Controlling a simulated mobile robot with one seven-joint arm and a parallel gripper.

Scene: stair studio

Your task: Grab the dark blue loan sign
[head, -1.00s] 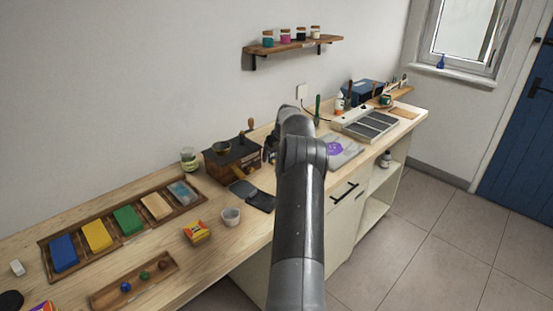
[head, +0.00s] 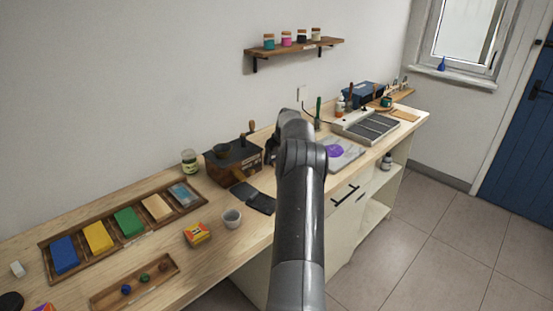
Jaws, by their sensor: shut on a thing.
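My arm rises up the middle of the head view and bends away over the counter. Only a small dark part of my gripper (head: 271,151) shows, just left of the arm's far end. Its fingers are hidden behind the arm. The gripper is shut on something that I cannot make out. I cannot pick out a dark blue loan sign for certain. Two flat dark pieces, one at the left (head: 241,190) and one at the right (head: 261,204), lie on the counter left of my arm. I cannot read any lettering on them.
The wooden counter (head: 190,223) runs along the wall. A wall shelf (head: 295,47) hangs above. Floor at right is clear.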

